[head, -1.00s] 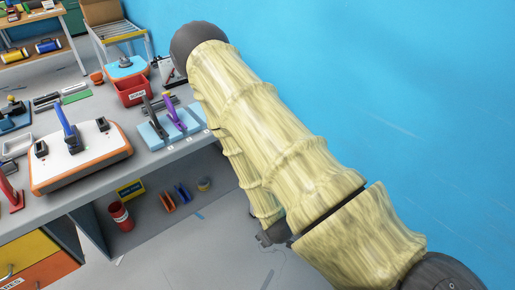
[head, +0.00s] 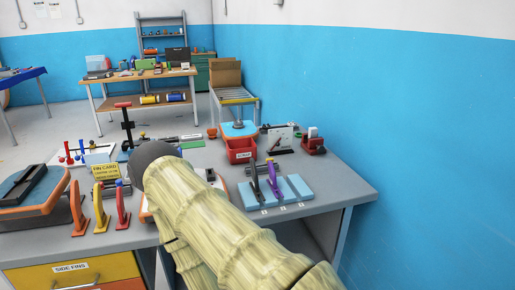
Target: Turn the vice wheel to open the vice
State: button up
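I cannot pick out a vice or its wheel for certain in the head view. A black upright post with a red top (head: 126,118) stands on the bench left of my arm. A small red device (head: 313,143) sits at the bench's right back, too small to identify. My arm, in a pale yellow ribbed sleeve, crosses the lower middle and hides part of the bench. My gripper is out of view.
The grey bench (head: 335,180) holds a red bin (head: 240,150), a light blue rack (head: 295,185) with upright fins, coloured clamp-like stands (head: 101,207) and a yellow card (head: 105,171). A blue wall (head: 440,120) bounds the right.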

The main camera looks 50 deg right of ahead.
aim_at(321, 149)
jog(key=u, duration=0.5)
jog(key=k, duration=1.35)
jog(key=z, duration=1.55)
jog(key=i, duration=1)
